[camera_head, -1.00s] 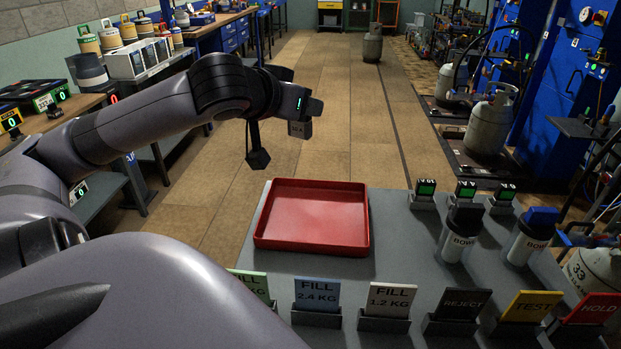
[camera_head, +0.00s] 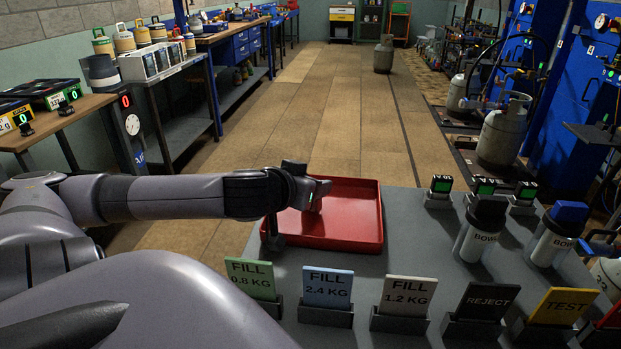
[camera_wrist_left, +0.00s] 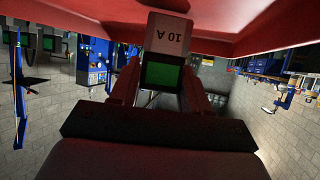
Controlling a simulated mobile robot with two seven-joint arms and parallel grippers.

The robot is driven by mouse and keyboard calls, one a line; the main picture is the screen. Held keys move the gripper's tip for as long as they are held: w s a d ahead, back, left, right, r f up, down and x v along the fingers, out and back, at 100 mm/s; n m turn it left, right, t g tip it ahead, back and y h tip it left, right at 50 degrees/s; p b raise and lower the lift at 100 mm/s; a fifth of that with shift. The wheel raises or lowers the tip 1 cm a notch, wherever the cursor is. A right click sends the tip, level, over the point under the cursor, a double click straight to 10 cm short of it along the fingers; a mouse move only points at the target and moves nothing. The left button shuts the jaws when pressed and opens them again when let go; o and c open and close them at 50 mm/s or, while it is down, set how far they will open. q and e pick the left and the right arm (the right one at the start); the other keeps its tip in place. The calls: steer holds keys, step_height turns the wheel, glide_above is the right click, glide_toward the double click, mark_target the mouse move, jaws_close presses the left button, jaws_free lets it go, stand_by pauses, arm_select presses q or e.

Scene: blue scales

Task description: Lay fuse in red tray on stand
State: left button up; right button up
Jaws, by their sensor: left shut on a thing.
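The red tray (camera_head: 345,232) lies on the grey stand (camera_head: 415,262) with its left rim partly behind my left gripper (camera_head: 310,190). The gripper is over the tray's left part, shut on the fuse (camera_head: 318,197). In the left wrist view the fuse (camera_wrist_left: 170,35) is a grey block marked 10 A with a green face, between the two fingers of my left gripper (camera_wrist_left: 160,75). The red tray (camera_wrist_left: 70,22) fills the top of that view, close to the fuse. I cannot tell whether they touch. My right gripper is not in view.
Green, blue and white fill cards (camera_head: 327,288) and a black reject card (camera_head: 484,302) stand along the stand's near edge. Dark-topped bottles (camera_head: 482,230) and small green displays (camera_head: 485,188) stand to the right of the tray. The stand between tray and bottles is clear.

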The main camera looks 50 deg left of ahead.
arm_select(q)
steer(key=shift+f, duration=0.15)
steer(key=shift+f, duration=0.2)
steer(key=o, duration=1.1)
steer(key=shift+c, duration=0.2)
steer(key=shift+r, duration=0.1)
